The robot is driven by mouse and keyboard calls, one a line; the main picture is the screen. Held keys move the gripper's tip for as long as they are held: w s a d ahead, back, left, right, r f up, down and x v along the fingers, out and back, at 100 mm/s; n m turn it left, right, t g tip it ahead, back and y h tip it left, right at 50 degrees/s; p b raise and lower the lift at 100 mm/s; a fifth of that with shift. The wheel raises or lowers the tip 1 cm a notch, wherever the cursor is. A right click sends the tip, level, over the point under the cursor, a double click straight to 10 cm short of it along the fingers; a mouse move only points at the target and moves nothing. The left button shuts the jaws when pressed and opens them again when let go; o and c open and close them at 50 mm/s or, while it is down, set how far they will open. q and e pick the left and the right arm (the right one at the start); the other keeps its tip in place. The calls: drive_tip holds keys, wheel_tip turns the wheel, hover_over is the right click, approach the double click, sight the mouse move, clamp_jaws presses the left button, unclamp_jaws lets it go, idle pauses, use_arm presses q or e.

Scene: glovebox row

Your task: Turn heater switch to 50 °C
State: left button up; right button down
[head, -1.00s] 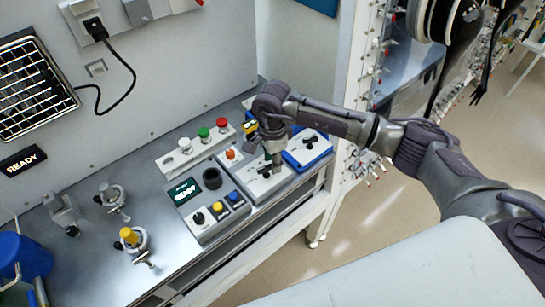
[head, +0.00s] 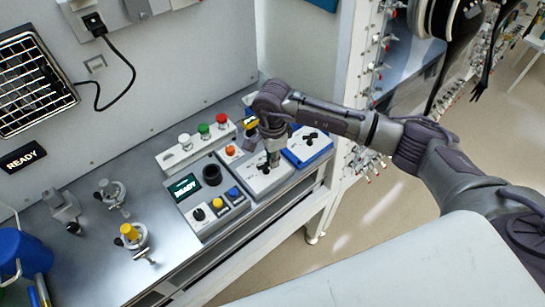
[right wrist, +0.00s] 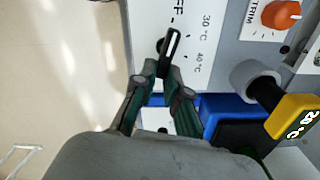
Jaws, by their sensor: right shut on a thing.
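The heater switch is a black knob (right wrist: 171,44) with a white line along it, on a white panel (right wrist: 203,82) printed with OFF, 30 °C and 40 °C in the right wrist view. No 50 °C mark shows. My right gripper (right wrist: 164,72) is shut on the knob, its dark green fingertips meeting at the knob's near end. The white line points toward the top of that view, slightly right. In the head view, my right gripper (head: 273,160) reaches down onto the switch panel (head: 262,182) and hides most of the knob. My left gripper is not in view.
A blue-edged box (head: 308,146) stands right of the panel, close to the gripper. A yellow 20 °C display (right wrist: 296,117) and an orange TRIM knob (right wrist: 281,14) are nearby. A READY control box (head: 210,198) and colored buttons (head: 204,131) stand to the left.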

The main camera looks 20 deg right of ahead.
drive_tip(key=m+b, duration=0.2)
drive_tip(key=m, duration=0.1)
drive_tip(key=shift+s+f+b, duration=0.15)
drive_tip(key=shift+s+b, duration=0.1)
drive_tip(key=shift+b, duration=0.05)
drive_tip(key=m+b, duration=0.2)
drive_tip(key=shift+s+a+m, duration=0.1)
drive_tip(key=shift+s+m, duration=0.15)
drive_tip(key=shift+m, duration=0.05)
drive_tip(key=shift+m+b, duration=0.3)
drive_tip(key=shift+m, duration=0.3)
drive_tip(key=shift+s+r, duration=0.1)
drive_tip(key=shift+r, duration=0.1)
drive_tip(key=c, duration=1.2)
unclamp_jaws()
